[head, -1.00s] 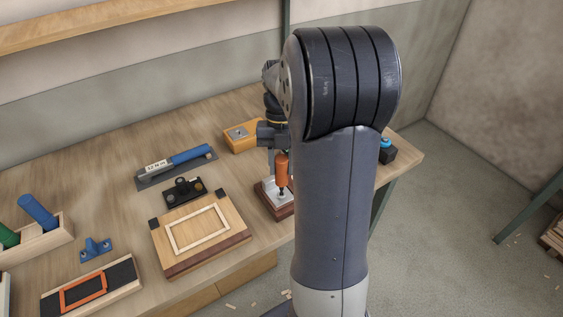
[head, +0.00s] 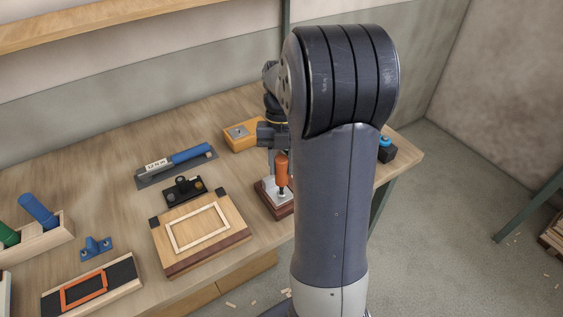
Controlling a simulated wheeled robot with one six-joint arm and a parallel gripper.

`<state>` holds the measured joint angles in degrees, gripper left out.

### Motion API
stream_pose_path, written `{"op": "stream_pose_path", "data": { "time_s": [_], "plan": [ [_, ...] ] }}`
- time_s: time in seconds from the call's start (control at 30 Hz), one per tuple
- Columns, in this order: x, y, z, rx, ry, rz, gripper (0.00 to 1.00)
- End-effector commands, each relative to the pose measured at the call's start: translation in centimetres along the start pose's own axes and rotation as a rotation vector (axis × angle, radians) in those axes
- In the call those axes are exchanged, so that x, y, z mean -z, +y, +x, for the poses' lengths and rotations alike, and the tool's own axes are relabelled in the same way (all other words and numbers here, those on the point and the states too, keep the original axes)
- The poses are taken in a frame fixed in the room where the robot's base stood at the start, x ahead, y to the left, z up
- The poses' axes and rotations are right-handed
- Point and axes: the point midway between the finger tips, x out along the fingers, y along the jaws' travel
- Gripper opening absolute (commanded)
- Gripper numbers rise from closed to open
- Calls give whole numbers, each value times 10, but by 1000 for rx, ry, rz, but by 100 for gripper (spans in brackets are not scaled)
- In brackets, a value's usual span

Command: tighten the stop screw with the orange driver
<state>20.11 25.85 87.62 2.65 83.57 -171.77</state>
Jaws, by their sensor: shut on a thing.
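The orange driver (head: 281,169) stands upright in the head view, with its dark shaft pointing down at a metal plate (head: 270,193) on a dark red-brown block. My gripper (head: 279,150) is shut on the orange driver from above. Its fingers are partly hidden behind my own arm. The stop screw itself is too small to make out; the driver's tip is at or very near the plate. The right part of the block is hidden by my arm.
A wooden board with a pale frame (head: 201,228) lies left of the block. A black fixture (head: 184,191), a blue-handled tool (head: 190,155) and a yellow box (head: 243,135) are close by. A black box with a blue button (head: 386,150) is at the right edge.

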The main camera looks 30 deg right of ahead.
Motion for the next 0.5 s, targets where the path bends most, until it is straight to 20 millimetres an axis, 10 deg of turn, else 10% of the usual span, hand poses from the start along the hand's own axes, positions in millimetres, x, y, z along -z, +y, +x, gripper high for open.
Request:
{"op": "stream_pose_path", "data": {
  "time_s": [0.5],
  "plan": [
    [-4,0,11,0,-1,0,0]
  ]
}}
